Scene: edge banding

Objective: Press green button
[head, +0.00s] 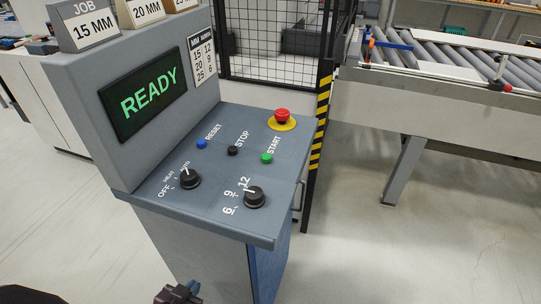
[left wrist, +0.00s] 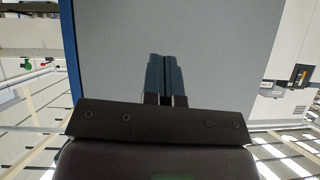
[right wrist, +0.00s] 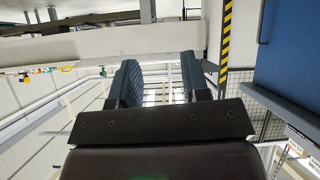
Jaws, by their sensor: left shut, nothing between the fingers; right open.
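The green button (head: 267,158), labelled START, sits on the sloped top of the grey control console (head: 215,215) in the head view. My left gripper (head: 183,291) shows at the bottom edge of the head view, low in front of the console and well apart from the button. In the left wrist view its fingers (left wrist: 165,75) are together and empty, with the grey console side behind them. My right gripper is outside the head view. In the right wrist view its fingers (right wrist: 160,80) are apart with nothing between them.
The console also carries a blue RESET button (head: 201,144), a black STOP button (head: 233,150), a red emergency stop (head: 282,117) and two black knobs (head: 255,197). Its screen (head: 145,94) reads READY. A roller conveyor (head: 450,60) and a black mesh fence (head: 275,40) stand behind.

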